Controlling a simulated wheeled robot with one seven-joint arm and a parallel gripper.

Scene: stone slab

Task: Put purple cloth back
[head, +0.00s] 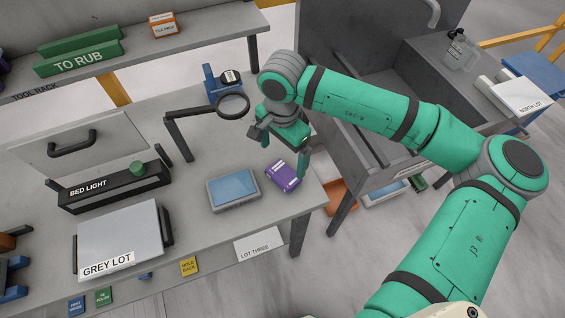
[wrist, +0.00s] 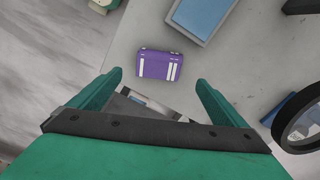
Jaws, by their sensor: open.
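The purple cloth (head: 283,177) is a small block-shaped purple bundle with white markings, lying on the grey bench near its right end. My gripper (head: 279,150) is open and points down above the cloth, partly over its far side. In the wrist view the cloth (wrist: 160,65) lies just beyond and between the two spread fingertips (wrist: 159,80). The fingers appear apart from it, and nothing is between them. The exact height of the fingers above the bench is hard to tell.
A blue-topped tray (head: 233,190) sits just left of the cloth. A magnifier on an arm (head: 233,105) stands close to my gripper's left. The TO RUB holder (head: 79,57) is on the tool rack (head: 190,47). A grey sink unit (head: 360,110) is at right.

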